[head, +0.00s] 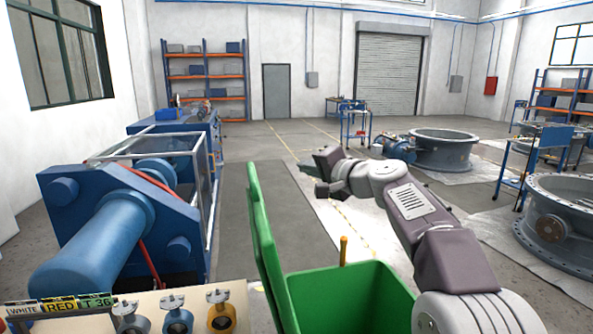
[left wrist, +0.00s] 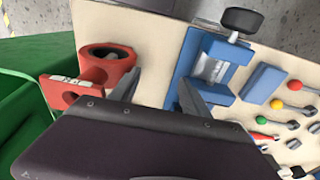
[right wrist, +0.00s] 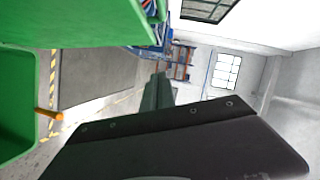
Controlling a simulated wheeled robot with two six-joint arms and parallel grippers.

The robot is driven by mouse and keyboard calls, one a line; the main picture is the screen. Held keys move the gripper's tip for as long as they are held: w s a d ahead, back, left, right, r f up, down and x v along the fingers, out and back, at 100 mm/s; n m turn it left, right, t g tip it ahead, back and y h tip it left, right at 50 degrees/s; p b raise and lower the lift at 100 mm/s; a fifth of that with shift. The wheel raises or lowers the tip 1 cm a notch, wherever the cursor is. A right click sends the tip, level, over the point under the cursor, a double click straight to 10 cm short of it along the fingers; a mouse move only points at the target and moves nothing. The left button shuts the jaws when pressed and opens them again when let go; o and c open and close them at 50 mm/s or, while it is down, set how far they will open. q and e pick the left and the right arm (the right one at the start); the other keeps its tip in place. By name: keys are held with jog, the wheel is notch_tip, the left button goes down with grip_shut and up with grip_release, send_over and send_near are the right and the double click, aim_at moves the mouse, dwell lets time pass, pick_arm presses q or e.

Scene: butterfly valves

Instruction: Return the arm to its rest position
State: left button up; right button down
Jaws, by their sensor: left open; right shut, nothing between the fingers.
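My right arm (head: 405,200) reaches in from the right in the head view, raised above the floor beyond a green bin. Its gripper (head: 322,180) points left and away, clear of other things. In the right wrist view its fingers (right wrist: 158,92) are together with nothing between them. My left gripper (left wrist: 163,92) shows only in the left wrist view. Its fingers are apart and empty, over a beige board (left wrist: 150,28), between a red holder (left wrist: 112,72) and a blue clamp (left wrist: 218,68). I cannot tell whether the fingers touch either one.
The green bin (head: 352,285), lid raised, stands between my arms, with an orange-yellow handle (head: 343,250). Small valves (head: 175,315) stand on the board at lower left. A blue machine (head: 110,225) is behind them. Large grey valves (head: 445,148) lie farther right. The central floor is clear.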

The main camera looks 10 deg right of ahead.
jog(key=s+a+f+n+g+h+p, duration=0.1)
jog(key=s+f+g, duration=0.25)
jog(key=f, duration=0.75)
jog(key=s+f+n+g+h+p, duration=0.1)
jog(key=s+f+n+g+h, duration=0.3)
jog(key=f, duration=0.7)
jog(key=s+d+f+n+g, duration=0.1)
jog(key=s+f+g, duration=0.1)
jog(key=s+f, duration=0.3)
jog(key=s+d+f+n+g+p, duration=0.1)
jog(key=s+f, duration=0.5)
jog(key=s, duration=0.6)
jog(key=s+f+n+g+p, duration=0.1)
jog(key=s+f+n+g, duration=0.1)
jog(key=s+f, duration=0.4)
jog(key=s+g, duration=0.1)
jog(key=s, duration=0.2)
jog(key=shift+d+f+h, duration=0.25)
jog(key=shift+d+h, duration=0.15)
